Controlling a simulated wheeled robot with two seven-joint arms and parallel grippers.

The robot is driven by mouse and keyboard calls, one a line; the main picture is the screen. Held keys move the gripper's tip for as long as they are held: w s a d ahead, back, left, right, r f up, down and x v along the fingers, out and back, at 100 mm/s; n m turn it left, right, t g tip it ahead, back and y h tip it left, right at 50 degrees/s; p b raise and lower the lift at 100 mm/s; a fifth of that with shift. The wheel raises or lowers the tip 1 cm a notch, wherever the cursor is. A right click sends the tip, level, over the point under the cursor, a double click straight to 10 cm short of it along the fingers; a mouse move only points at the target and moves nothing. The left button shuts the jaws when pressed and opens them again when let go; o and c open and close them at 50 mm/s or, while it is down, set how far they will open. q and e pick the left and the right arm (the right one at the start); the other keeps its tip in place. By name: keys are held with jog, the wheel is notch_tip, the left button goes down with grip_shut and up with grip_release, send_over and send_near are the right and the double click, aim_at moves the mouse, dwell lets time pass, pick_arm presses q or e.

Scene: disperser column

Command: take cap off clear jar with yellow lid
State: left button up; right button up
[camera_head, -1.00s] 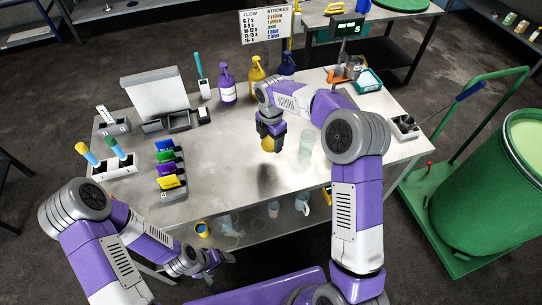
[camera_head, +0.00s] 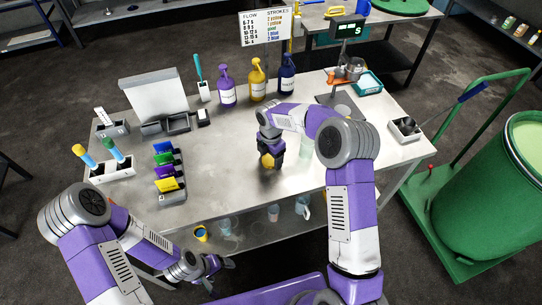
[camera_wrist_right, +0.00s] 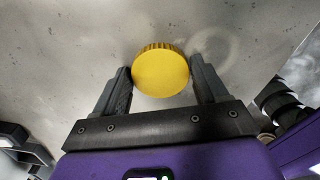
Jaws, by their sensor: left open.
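The yellow lid (camera_head: 267,161) is between the fingers of my right gripper (camera_head: 271,157), low over the table. In the right wrist view the lid (camera_wrist_right: 161,73) is round with a ridged edge, and the fingers (camera_wrist_right: 161,80) meet it on both sides. Whether it touches the table is hard to tell. The clear jar (camera_head: 305,147) stands on the table just right of my right gripper, apart from the lid and partly hidden by my right arm. My left gripper (camera_head: 216,266) is open and empty, low in front of the table.
Purple (camera_head: 226,89), yellow (camera_head: 257,82) and dark blue (camera_head: 287,75) pump bottles stand along the back of the table (camera_head: 225,160). A rack of coloured items (camera_head: 170,178) is on the left. A scale (camera_head: 341,100) stands at the back right. The table front is clear.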

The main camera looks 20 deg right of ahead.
jog(key=o, duration=0.3)
jog(key=shift+r, duration=0.15)
